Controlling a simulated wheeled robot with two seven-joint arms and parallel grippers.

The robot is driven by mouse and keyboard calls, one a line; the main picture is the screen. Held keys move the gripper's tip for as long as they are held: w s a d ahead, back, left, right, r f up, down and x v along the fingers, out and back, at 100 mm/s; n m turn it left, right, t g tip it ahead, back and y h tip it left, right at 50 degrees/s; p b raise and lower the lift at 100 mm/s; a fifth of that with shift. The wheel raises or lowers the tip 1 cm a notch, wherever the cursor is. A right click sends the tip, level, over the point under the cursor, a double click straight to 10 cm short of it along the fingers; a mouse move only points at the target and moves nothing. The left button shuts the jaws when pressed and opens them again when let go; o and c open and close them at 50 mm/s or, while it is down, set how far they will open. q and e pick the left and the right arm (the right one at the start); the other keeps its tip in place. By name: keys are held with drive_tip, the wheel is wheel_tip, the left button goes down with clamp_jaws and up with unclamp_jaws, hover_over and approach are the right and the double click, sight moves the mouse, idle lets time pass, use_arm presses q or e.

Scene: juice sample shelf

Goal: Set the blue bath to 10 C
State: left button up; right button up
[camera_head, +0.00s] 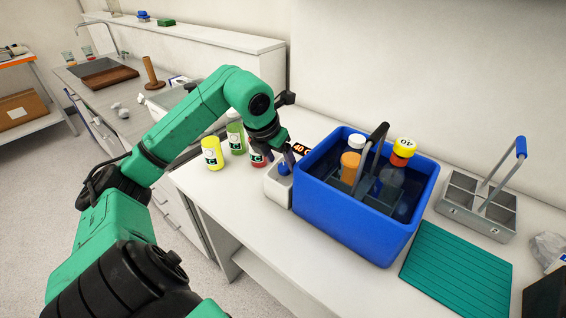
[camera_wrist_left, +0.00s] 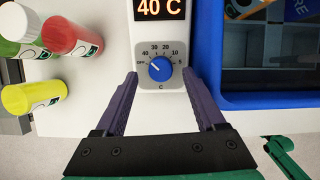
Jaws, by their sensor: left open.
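The blue bath (camera_head: 345,222) stands on the white counter with its control unit (camera_head: 277,187) at its left side. In the left wrist view, the unit's display (camera_wrist_left: 160,9) reads 40 C. Below it is a round blue dial (camera_wrist_left: 160,68) with a scale from OFF through 40, 30, 20, 10; its white mark points to the upper left, toward 40. In the head view the gripper (camera_head: 283,158) is over the unit. My right gripper is out of view.
A carrier with bottles sits in the bath, including one with a yellow cap (camera_head: 405,143). Yellow (camera_head: 212,153), green (camera_head: 236,137) and red (camera_wrist_left: 72,37) bottles stand left of the unit. Right are a grey caddy (camera_head: 465,213) and a green mat (camera_head: 455,270).

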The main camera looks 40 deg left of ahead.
sight(284, 169)
use_arm(q)
drive_tip(key=shift+w+f, duration=0.25)
drive_tip(key=shift+f, duration=0.7)
clamp_jaws()
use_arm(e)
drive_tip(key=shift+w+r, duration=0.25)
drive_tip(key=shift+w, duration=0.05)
